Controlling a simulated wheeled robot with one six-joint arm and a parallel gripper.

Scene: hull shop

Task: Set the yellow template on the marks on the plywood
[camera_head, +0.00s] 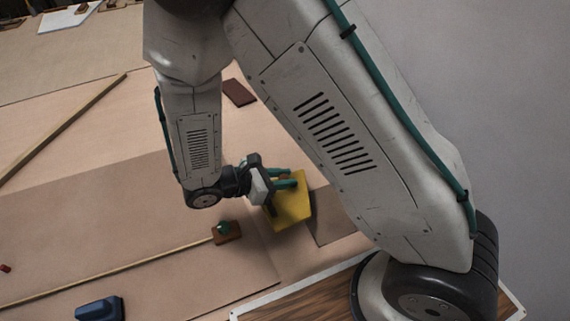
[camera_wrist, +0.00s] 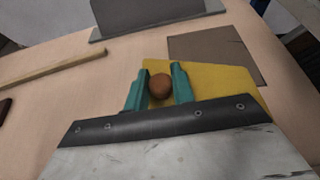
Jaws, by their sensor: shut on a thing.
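The yellow template (camera_head: 290,207) is a flat plate with a round brown knob (camera_wrist: 159,87). My gripper (camera_head: 285,178) is shut on the knob, with one green finger on each side of it; the gripper also shows in the wrist view (camera_wrist: 159,74). The template (camera_wrist: 222,82) reaches out past the fingers, and its near part is hidden behind my gripper body. I cannot tell whether it touches the surface below. Pale plywood (camera_head: 120,135) spreads under it. I can make out no marks on the plywood.
A grey-brown flat panel (camera_head: 337,212) lies right beside the template. A brown block with a green knob (camera_head: 227,233) sits left of it. Wooden strips (camera_head: 65,128) and a blue tool (camera_head: 100,308) lie further left. A dark red-brown block (camera_head: 239,92) lies behind.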

